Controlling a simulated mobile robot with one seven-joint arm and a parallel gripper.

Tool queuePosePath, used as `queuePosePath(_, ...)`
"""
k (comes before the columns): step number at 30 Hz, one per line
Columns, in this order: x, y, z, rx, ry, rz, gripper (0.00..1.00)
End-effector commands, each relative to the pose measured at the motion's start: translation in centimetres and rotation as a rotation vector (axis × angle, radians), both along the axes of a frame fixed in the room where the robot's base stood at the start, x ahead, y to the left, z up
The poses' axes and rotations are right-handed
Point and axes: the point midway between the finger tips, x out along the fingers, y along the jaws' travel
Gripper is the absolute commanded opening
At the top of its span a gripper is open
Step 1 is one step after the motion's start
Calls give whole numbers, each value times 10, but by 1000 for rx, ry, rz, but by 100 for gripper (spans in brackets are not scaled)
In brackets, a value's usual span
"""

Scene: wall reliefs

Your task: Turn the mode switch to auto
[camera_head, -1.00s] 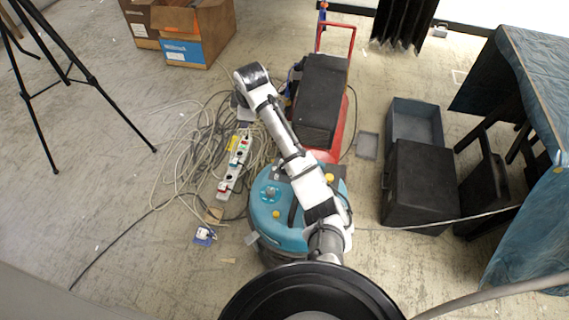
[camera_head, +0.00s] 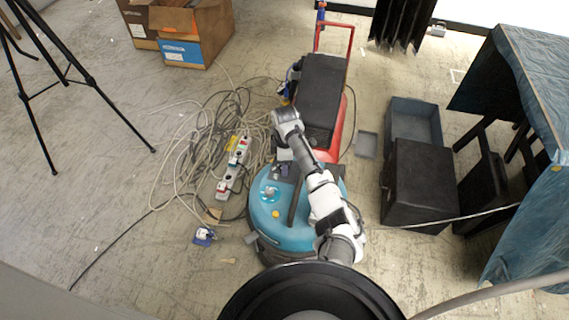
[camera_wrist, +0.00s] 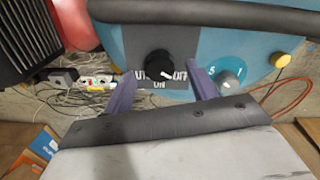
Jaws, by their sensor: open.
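The mode switch is a round black knob (camera_wrist: 158,63) on a dark panel of the blue machine (camera_wrist: 215,40) in the wrist view. Its white mark points to the lower right. The lettering below is partly hidden; "OFF" stands at right and "ON" underneath, with part of "AUTO" at left. My gripper (camera_wrist: 162,72) is open, its two purple fingers on either side of the knob in the picture; I cannot tell whether they touch it. In the head view the blue machine (camera_head: 265,222) stands under my arm, and the knob cannot be made out.
A grey dial (camera_wrist: 228,80) and a yellow button (camera_wrist: 281,60) sit right of the knob. A black hose (camera_wrist: 200,15) crosses above. Tangled cables and a power strip (camera_head: 233,165) lie left of the machine. A black case (camera_head: 420,185) stands right.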

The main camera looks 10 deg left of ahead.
Motion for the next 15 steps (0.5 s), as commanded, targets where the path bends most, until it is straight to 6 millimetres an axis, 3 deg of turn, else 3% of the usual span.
queuePosePath(6, 0, 0, -18, 0, 0, 0, 58)
queuePosePath(15, 0, 0, -20, 0, -1, 0, 58)
